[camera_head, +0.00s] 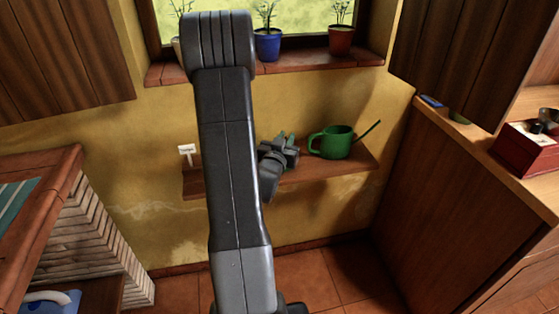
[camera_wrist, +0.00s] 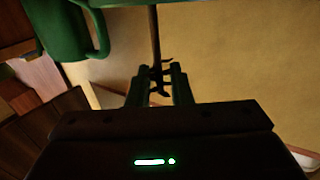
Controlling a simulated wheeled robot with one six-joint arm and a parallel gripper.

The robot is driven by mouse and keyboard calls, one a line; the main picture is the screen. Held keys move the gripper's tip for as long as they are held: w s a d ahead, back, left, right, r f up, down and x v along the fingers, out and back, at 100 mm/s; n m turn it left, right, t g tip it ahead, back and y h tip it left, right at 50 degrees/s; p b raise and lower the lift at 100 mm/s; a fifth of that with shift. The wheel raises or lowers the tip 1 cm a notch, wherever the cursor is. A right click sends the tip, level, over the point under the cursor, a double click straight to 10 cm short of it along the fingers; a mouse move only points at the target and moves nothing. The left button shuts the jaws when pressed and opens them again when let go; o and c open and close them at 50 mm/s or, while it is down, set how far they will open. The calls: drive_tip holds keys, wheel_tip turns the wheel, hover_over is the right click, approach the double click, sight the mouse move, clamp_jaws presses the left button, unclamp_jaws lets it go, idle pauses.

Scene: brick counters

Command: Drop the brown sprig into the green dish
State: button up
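My gripper (camera_wrist: 161,74) shows in the wrist view with its two fingers apart. A thin dark brown sprig (camera_wrist: 155,35) runs from the top edge down between the fingers, with small side twigs near the fingertips. I see room beside its stem, and no clear contact with either finger. In the head view my gripper (camera_head: 288,141) is at the wall shelf, just left of the green watering can; the sprig cannot be made out there.
The green watering can (camera_head: 337,142) stands on the wooden shelf (camera_head: 338,166), close to my gripper. A small white sign (camera_head: 187,150) is at the shelf's left. A red box (camera_head: 527,148) sits on the right counter. Hanging cabinet doors (camera_head: 458,50) jut out above.

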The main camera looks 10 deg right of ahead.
drive_tip(key=o, duration=0.4)
drive_tip(key=b+v, duration=0.2)
drive_tip(key=v, duration=1.1)
drive_tip(key=shift+s+a, duration=0.2)
drive_tip(key=shift+s, duration=0.15)
drive_tip(key=p+x, duration=0.2)
drive_tip(key=x, duration=1.1)
drive_tip(key=shift+w+d+r, duration=0.1)
drive_tip(key=shift+w+d, duration=0.1)
drive_tip(key=shift+w+r+p, duration=0.25)
drive_tip(key=shift+r+p, duration=0.3)
drive_tip(key=shift+r, duration=1.1)
drive_tip(key=shift+s, duration=0.1)
